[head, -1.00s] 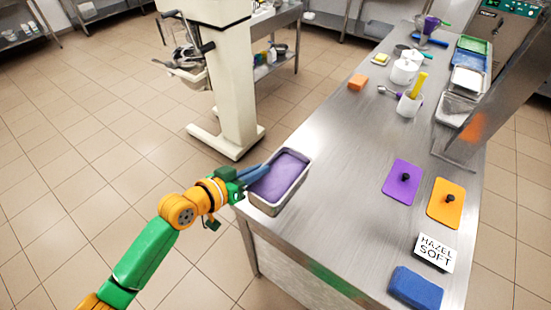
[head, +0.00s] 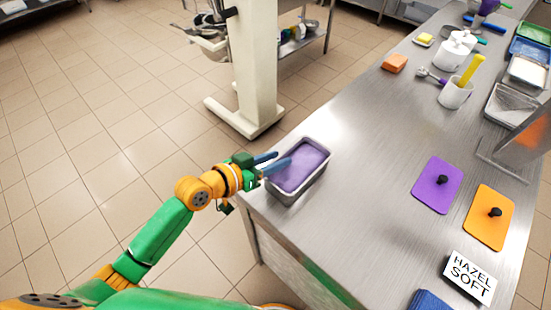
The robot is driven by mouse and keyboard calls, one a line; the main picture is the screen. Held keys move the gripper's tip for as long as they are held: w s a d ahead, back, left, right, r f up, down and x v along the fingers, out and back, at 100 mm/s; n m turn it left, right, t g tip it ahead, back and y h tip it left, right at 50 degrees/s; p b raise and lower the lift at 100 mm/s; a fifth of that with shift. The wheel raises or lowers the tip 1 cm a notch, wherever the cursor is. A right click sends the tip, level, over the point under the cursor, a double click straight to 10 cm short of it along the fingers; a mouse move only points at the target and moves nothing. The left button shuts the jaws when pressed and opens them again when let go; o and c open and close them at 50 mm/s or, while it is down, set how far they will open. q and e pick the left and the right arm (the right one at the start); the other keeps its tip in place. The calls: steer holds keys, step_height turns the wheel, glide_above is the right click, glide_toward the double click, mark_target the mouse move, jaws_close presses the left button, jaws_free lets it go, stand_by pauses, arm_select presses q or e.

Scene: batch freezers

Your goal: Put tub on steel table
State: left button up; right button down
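The tub (head: 315,185) is a steel rectangular pan filled with smooth purple ice cream. It stands upright on the steel table (head: 345,165), at the table's left edge near the front left corner. My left gripper (head: 278,160) is at the tub's left end. Its two blue fingers are spread with a gap between them, and one finger overlaps the tub's near left rim in the picture. I cannot tell whether that finger touches the rim. My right gripper is not in view.
White pots (head: 450,54) and an orange block (head: 395,63) stand farther back. A mixer (head: 258,70) stands on the floor behind.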

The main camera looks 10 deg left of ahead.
arm_select(q)
steer(key=shift+a, duration=0.1)
steer(key=b+v, duration=0.1)
steer(key=v, duration=1)
steer(key=a+f+n+g+y, duration=0.1)
steer(key=a+f+n+y, duration=0.25)
steer(key=a+f, duration=0.6)
steer(key=a+f+n+y, duration=0.2)
steer(key=a+f+y, duration=0.35)
steer(key=f, duration=0.75)
steer(key=s+d+f+g, duration=0.2)
steer(key=s+f+g, duration=0.3)
steer(key=s+f, duration=1.1)
steer(key=s+d+f+m+g, duration=0.2)
steer(key=s+d, duration=0.4)
steer(key=s, duration=0.6)
step_height(320, 180, down, 2)
steer(key=shift+d+f+g, duration=0.15)
steer(key=shift+d+g, duration=0.05)
steer(key=shift+g, duration=0.4)
